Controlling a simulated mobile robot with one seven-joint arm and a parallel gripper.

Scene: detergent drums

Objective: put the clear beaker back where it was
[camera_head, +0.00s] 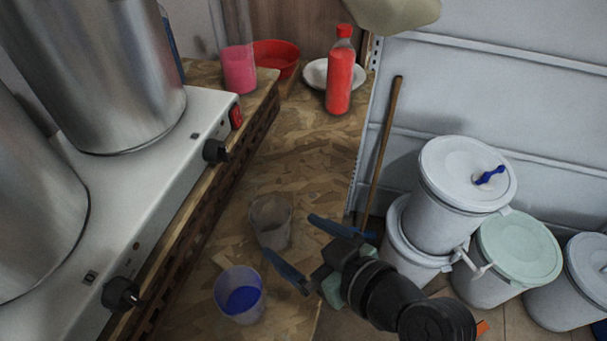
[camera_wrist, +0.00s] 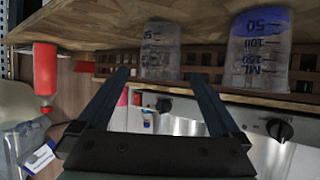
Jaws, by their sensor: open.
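The clear beaker (camera_head: 271,222) stands upright on the chipboard shelf in the head view, and looks empty. It also shows in the wrist view (camera_wrist: 160,52), which is upside down, with dark measuring marks on its side. My gripper (camera_head: 291,238) is open, its two dark fingers pointing at the beaker from the lower right. In the wrist view the fingertips (camera_wrist: 158,76) frame the beaker from either side. I cannot tell whether they touch it. Nothing shows held in the gripper.
A beaker with blue liquid (camera_head: 241,295) stands close by, nearer the front. A red bottle (camera_head: 340,80), white plate (camera_head: 316,74), red bowl (camera_head: 277,55) and pink-filled container (camera_head: 239,70) stand at the back. A white appliance (camera_head: 150,190) borders the left; lidded drums (camera_head: 450,220) stand right. Mid-shelf is clear.

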